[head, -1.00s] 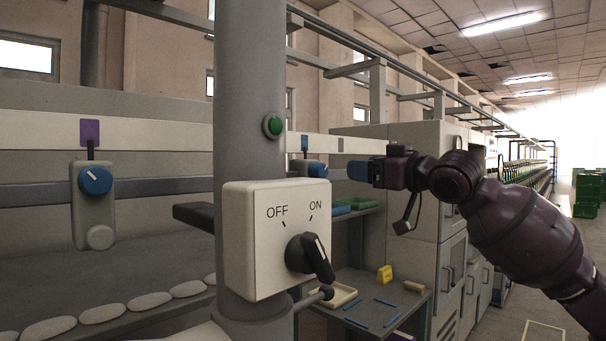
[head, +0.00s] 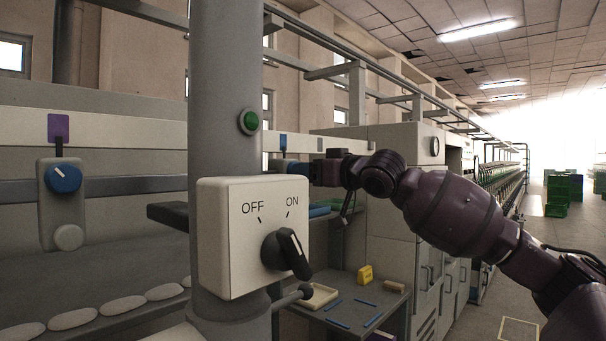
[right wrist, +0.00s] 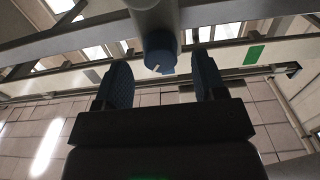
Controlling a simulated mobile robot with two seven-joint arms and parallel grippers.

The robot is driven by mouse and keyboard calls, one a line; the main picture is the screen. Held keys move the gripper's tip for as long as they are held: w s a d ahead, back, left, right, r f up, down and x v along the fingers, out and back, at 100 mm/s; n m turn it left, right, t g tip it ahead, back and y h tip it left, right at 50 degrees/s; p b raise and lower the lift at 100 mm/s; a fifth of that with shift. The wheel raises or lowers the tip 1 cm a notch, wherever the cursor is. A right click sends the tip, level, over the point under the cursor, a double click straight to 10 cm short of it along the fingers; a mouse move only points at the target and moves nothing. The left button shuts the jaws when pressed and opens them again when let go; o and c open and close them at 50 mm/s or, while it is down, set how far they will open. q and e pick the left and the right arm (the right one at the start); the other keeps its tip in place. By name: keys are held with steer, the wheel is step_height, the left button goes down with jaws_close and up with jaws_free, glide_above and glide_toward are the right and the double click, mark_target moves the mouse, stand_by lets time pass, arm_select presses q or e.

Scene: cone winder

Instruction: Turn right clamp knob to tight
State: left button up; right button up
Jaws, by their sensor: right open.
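The right clamp knob (right wrist: 160,54) is blue with a pale pointer mark and sits on a grey clamp body. In the right wrist view it shows between the two blue fingers of my right gripper (right wrist: 160,64), with a gap on each side. In the head view my right gripper (head: 299,170) is open at the right clamp, just right of the grey column, and its fingers largely hide that knob. The pointer's setting is hard to read. My left gripper is not in view.
A grey column (head: 224,85) with an OFF/ON switch box (head: 232,255) and a green button (head: 249,122) stands close in front. The left clamp knob (head: 63,178) is blue too. A low table (head: 380,298) with a yellow item (head: 365,274) is below my right arm.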

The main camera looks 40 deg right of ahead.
steer(key=shift+w+a, duration=0.15)
steer(key=shift+w, duration=1.1)
steer(key=shift+c, duration=0.4)
